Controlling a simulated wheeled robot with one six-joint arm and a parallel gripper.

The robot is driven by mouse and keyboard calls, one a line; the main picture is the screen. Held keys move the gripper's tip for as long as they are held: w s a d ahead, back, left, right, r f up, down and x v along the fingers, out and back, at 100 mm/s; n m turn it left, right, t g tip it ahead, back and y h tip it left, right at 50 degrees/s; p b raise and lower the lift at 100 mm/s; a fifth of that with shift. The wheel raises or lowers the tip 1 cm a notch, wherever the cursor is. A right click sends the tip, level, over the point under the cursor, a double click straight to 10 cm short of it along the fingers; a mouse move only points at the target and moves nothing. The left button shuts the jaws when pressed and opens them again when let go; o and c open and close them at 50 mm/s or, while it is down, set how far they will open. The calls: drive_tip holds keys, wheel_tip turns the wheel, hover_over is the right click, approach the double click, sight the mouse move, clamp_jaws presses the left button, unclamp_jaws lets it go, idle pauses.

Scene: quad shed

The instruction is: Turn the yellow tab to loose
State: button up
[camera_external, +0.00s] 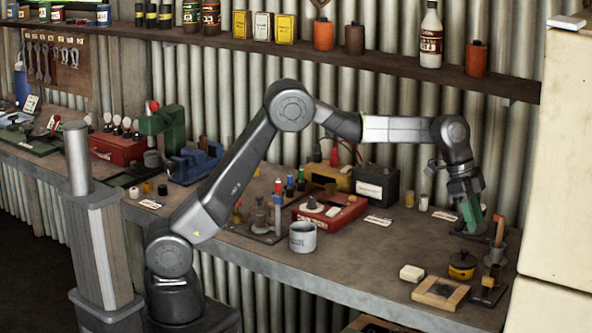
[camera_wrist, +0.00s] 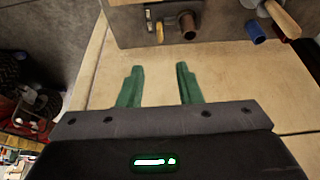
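My gripper (camera_external: 471,213) hangs low over the right end of the workbench, fingers pointing down. In the wrist view its two green fingers (camera_wrist: 158,72) are spread apart with nothing between them. A small yellow piece (camera_wrist: 160,32), probably the yellow tab, shows on a grey panel (camera_wrist: 135,22) beyond the fingertips. It stands beside a brown round knob (camera_wrist: 187,27) and is apart from my fingers. Its turned position is too small to read. I cannot clearly pick out the tab in the external view.
A wooden-handled tool (camera_external: 499,228) stands close right of my gripper. A yellow-and-black pot (camera_external: 461,266), a wooden frame (camera_external: 438,303) and a white block (camera_external: 411,273) lie nearer the front edge. A grey mug (camera_external: 302,238) is further left. A cream cabinet (camera_external: 560,160) bounds the right.

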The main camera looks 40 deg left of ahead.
sight(488, 277)
drive_tip(key=p+x, duration=0.1)
drive_tip(key=x, duration=1.4)
drive_tip(key=shift+d+p, duration=0.1)
drive_tip(key=shift+p, duration=0.3)
clamp_jaws()
